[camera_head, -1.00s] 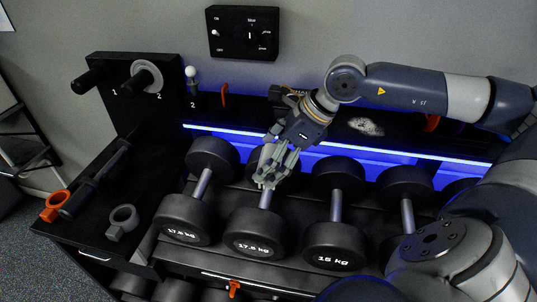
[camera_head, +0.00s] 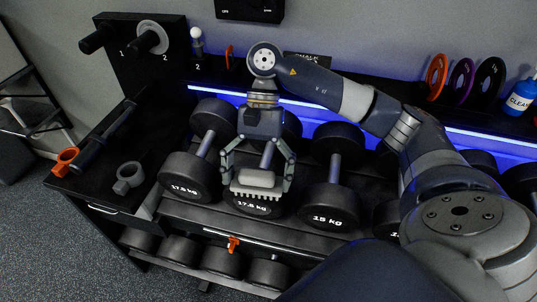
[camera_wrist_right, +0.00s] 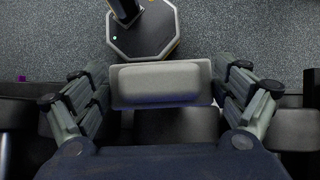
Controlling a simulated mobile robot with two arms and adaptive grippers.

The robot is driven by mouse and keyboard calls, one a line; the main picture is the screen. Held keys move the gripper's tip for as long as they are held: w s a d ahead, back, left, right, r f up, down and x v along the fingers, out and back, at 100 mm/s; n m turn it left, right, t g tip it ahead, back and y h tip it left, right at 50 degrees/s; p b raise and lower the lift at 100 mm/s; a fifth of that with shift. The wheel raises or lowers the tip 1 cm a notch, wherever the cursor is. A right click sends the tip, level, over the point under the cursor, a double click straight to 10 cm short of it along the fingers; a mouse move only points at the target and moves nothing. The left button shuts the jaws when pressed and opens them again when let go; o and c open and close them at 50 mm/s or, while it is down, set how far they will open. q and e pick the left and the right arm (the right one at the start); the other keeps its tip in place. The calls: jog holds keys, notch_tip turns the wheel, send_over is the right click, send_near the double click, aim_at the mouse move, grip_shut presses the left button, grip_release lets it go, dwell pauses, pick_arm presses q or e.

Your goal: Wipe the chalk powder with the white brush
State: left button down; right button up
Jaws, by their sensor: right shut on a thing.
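My right gripper (camera_head: 258,178) is shut on the white brush (camera_head: 257,183), which sits crosswise between its fingers. The gripper and brush are in front of and above the middle dumbbells. In the right wrist view the brush (camera_wrist_right: 160,84) is a pale block with rounded edges, with a finger at each end. The chalk powder is hidden now, with my right arm over that part of the back shelf. My left gripper is not in view.
Dumbbells (camera_head: 335,200) fill the rack below the back shelf. Orange, purple and black discs (camera_head: 462,80) and a blue cleaner bottle (camera_head: 520,97) stand on the shelf at right. A black side top (camera_head: 90,180) holds a grey collar (camera_head: 129,177) and an orange-ended bar.

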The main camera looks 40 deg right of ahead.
aim_at(246, 194)
jog(key=a+n+h, duration=0.1)
jog(key=n, duration=0.1)
jog(key=a+f+n+g+h, duration=0.1)
jog(key=n, duration=0.1)
jog(key=s+a+n+h, duration=0.1)
jog(key=n, duration=0.1)
jog(key=shift+s+a+f+g, duration=0.1)
jog(key=shift+a+f+g, duration=0.05)
jog(key=shift+a+g, duration=0.15)
jog(key=shift+s+a+f+n+h, duration=0.15)
jog(key=shift+n+h, duration=0.25)
jog(key=shift+n, duration=0.4)
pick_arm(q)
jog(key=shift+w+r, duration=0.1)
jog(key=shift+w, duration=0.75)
pick_arm(e)
jog(key=shift+s+a+f+n+h, duration=0.15)
jog(key=shift+f+n+h, duration=0.2)
jog(key=shift+n, duration=0.35)
jog(key=shift+r, duration=0.1)
